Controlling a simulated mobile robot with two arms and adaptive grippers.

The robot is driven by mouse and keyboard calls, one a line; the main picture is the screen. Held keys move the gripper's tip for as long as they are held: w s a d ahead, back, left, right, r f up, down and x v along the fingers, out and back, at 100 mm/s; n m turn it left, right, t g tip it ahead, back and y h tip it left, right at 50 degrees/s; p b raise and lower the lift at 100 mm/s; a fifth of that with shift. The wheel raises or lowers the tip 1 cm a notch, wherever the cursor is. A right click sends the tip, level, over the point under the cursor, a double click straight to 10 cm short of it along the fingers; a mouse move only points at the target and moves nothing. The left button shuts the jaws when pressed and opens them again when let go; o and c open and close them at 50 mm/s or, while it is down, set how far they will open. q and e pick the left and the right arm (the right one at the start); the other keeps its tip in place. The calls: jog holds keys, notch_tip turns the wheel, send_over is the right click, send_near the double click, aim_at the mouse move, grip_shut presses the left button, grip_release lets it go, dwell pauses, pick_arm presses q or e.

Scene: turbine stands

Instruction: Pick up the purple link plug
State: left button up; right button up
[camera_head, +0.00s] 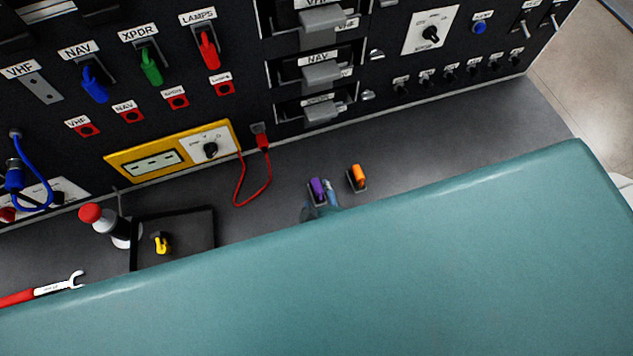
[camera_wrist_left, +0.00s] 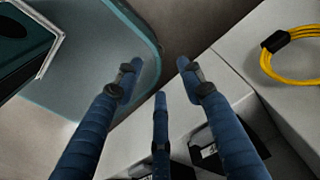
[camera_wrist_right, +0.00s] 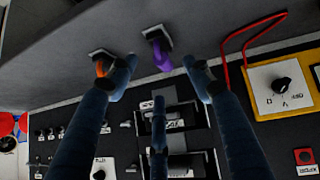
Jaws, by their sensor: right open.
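The purple link plug (camera_head: 317,187) stands in a small dark holder on the grey worktop, left of the orange plug (camera_head: 357,175). My right gripper (camera_head: 320,211) is at the near side of the purple plug; only a bit of it shows and the rest is hidden. In the right wrist view the purple plug (camera_wrist_right: 161,57) lies between the spread fingertips of my right gripper (camera_wrist_right: 159,68), with no clear contact. The orange plug (camera_wrist_right: 102,65) is just beside the left finger there. My left gripper (camera_wrist_left: 160,68) is open and empty in the left wrist view.
A dark panel with blue, green and red plugs rises behind the worktop. A red cable (camera_head: 240,195) hangs left of the purple plug. A black tray (camera_head: 212,237) holds a yellow plug (camera_head: 161,242). A coiled yellow cable (camera_wrist_left: 290,62) lies at the right in the left wrist view.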

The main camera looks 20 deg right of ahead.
aim_at(321, 190)
jog(key=shift+x, duration=0.95)
jog(key=shift+w+d+f, duration=0.1)
jog(key=shift+w+f, duration=0.1)
jog(key=shift+w, duration=0.1)
jog(key=p+x, duration=0.2)
jog(key=x, duration=0.2)
jog(key=shift+w+d, duration=0.15)
jog(key=shift+w+f, duration=0.25)
jog(key=shift+f, duration=0.15)
jog(key=shift+c, duration=0.5)
jog(key=shift+s, duration=0.1)
jog(key=c, duration=0.9)
pick_arm(q)
jog(key=shift+s+r, duration=1)
jog(key=shift+r, duration=0.05)
pick_arm(e)
jog(key=shift+c, duration=1.4)
